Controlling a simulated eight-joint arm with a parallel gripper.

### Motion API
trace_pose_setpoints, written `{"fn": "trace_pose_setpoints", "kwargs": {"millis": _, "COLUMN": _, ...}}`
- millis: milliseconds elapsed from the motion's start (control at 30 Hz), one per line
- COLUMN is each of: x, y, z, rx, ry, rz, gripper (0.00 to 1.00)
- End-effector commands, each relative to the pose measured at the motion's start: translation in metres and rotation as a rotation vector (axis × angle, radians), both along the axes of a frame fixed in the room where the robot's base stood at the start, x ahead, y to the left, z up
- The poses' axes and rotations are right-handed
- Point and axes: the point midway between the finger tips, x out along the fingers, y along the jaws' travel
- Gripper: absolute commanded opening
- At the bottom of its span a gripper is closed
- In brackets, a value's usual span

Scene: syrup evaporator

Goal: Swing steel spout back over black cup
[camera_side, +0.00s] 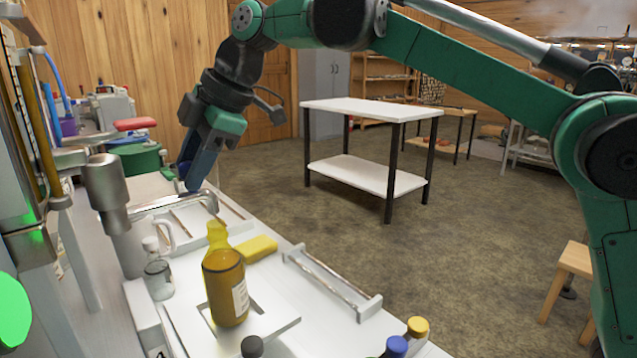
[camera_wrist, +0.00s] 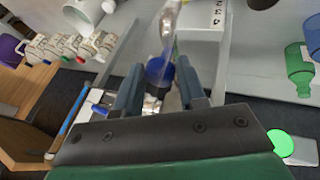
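The steel spout (camera_side: 172,202) is a shiny curved tube in the side view. I cannot tell whether the fingers touch the spout. A dark round thing (camera_wrist: 262,4) at the wrist view's top edge may be the black cup.
An amber bottle (camera_side: 226,290) stands on a white plate on the bench, with a yellow block (camera_side: 257,248) behind it. A glass jug (camera_side: 158,275) is to its left. A wire rack (camera_side: 333,284) and capped bottles are at the right. A white table (camera_side: 370,107) stands beyond open floor.

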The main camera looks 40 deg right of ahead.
Motion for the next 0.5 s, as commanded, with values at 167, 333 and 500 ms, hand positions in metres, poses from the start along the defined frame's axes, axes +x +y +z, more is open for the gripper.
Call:
{"fn": "trace_pose_setpoints", "kwargs": {"millis": 167, "x": 0.0000, "y": -0.0002, "z": 0.0002, "rx": 0.000, "ry": 0.000, "rz": 0.000, "gripper": 0.02}}
{"fn": "trace_pose_setpoints", "kwargs": {"millis": 333, "x": 0.0000, "y": -0.0002, "z": 0.0003, "rx": 0.000, "ry": 0.000, "rz": 0.000, "gripper": 0.01}}
{"fn": "trace_pose_setpoints", "kwargs": {"millis": 500, "x": -0.0037, "y": 0.0004, "z": 0.0005, "rx": 0.000, "ry": 0.000, "rz": 0.000, "gripper": 0.02}}
